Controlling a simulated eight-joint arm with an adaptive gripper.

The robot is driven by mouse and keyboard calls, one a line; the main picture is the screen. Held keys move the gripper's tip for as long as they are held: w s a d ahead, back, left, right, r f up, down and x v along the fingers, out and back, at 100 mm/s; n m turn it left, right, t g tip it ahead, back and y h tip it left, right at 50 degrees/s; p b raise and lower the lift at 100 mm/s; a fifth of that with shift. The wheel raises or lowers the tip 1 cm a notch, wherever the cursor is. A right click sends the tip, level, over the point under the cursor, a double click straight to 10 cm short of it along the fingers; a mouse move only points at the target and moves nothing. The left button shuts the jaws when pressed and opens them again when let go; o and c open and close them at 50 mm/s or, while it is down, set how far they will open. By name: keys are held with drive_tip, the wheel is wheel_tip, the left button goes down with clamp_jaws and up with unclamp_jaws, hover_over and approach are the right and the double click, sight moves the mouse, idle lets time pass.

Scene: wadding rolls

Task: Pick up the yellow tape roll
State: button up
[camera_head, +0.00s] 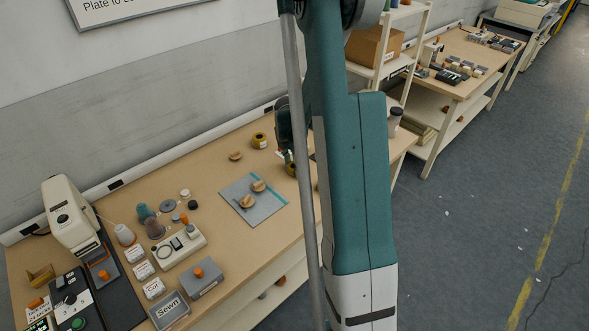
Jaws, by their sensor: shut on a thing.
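My gripper (287,156) is small in view at the back right of the tan bench, partly hidden by my arm. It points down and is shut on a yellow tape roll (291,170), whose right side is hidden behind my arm. I cannot tell whether this roll touches the bench top. A second yellow roll (259,140) with a dark centre lies on the bench to the left of my gripper, apart from it.
A grey mat (253,211) with wooden pieces on it lies in front of my gripper. A small wooden piece (235,156) lies to the left. Spools, labelled boxes and a white machine (71,213) crowd the bench's left. The back middle of the bench is mostly clear.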

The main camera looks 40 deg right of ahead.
drive_tip(key=shift+r, duration=0.15)
wheel_tip(320, 180, up, 10)
drive_tip(key=p, duration=0.1)
idle(0.6)
idle(0.9)
drive_tip(key=w+a+r+n+t+p, duration=0.15)
drive_tip(key=w+a+n, duration=0.25)
drive_tip(key=w+a, duration=0.95)
drive_tip(key=w+a+r+n+g+b, duration=0.1)
drive_tip(key=w+a+r+n, duration=0.25)
drive_tip(key=w+a, duration=1)
drive_tip(key=w+a+r+n, duration=0.1)
drive_tip(key=a+n, duration=0.1)
drive_tip(key=a, duration=1.1)
drive_tip(key=w+a+r+n, duration=0.1)
drive_tip(key=a+n, duration=0.2)
drive_tip(key=a, duration=1)
drive_tip(key=a+r+n+y+p, duration=0.1)
drive_tip(key=a+n, duration=0.2)
drive_tip(key=a, duration=0.9)
drive_tip(key=shift+w+a+t, duration=0.4)
drive_tip(key=shift+t, duration=0.05)
drive_tip(key=shift+f, duration=0.1)
